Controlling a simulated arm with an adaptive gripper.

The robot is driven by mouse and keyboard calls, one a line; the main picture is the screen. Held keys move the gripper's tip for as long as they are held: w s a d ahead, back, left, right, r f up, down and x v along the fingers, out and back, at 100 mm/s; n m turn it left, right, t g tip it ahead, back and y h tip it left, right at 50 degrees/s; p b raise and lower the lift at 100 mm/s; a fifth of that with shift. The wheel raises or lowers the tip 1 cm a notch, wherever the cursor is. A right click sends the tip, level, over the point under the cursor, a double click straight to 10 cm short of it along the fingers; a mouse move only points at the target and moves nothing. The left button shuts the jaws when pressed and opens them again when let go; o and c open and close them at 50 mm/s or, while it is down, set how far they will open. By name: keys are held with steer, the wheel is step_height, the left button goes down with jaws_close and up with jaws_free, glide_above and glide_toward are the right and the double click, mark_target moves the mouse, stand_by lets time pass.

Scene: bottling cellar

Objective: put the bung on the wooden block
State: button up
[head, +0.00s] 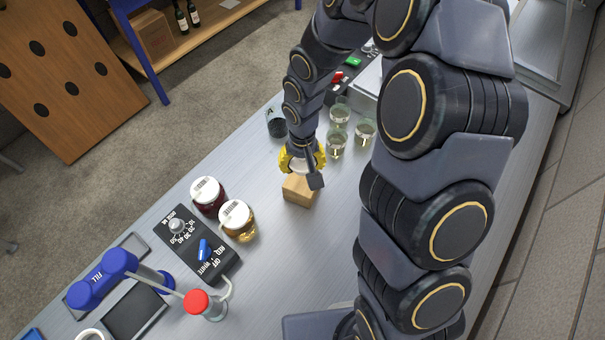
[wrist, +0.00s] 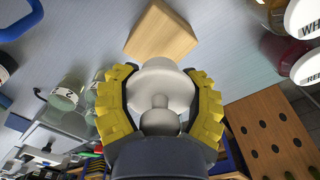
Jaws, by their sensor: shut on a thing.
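My gripper (head: 302,163) has yellow fingers and is low over the bench, right by the wooden block (head: 299,190). In the wrist view the gripper (wrist: 160,82) is shut on the white bung (wrist: 160,88), one finger on each side. The bung has a wide round part toward the block and a small knob toward the palm. The pale wooden block (wrist: 161,34) shows just beyond the bung. Its top is partly hidden by the gripper in the head view. I cannot tell whether the bung touches the block.
Two white-lidded jars (head: 237,219) and a black control box (head: 197,244) stand left of the block. Several glasses (head: 337,139) and a dark cup (head: 276,122) stand behind it. A blue filler (head: 100,279) is at the front left. Bench in front of the block is clear.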

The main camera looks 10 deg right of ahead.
mark_target(302, 180)
steer(key=shift+f, duration=2.3)
steer(key=shift+f, duration=0.15)
steer(key=o, duration=1.3)
step_height(302, 180, up, 12)
steer(key=shift+s+r, duration=0.1)
steer(key=shift+r, duration=0.15)
